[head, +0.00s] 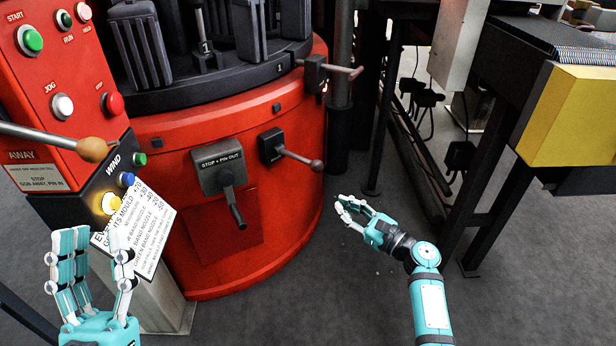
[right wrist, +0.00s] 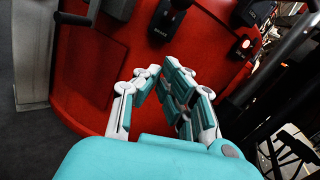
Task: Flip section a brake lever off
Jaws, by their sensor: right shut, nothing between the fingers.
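The brake lever is a dark box (head: 271,146) on the red drum housing, with a rod running right and slightly down to a round brown knob (head: 316,165). In the right wrist view the brake box (right wrist: 167,20) is at the top, with a small pale label that seems to read BRAKE; its rod and knob are not clear there. My right gripper (head: 345,208) is shut and empty, below and right of the knob, apart from it. Its fingers (right wrist: 160,85) also show in the right wrist view. My left gripper (head: 95,255) is open and empty at lower left, by the control panel.
A grey STOP + PIN OUT box (head: 220,165) with a hanging handle is left of the brake. Another lever box (head: 316,73) sits higher right. The red control panel (head: 50,100) stands left. A dark table frame (head: 500,110) is right. The floor between is clear.

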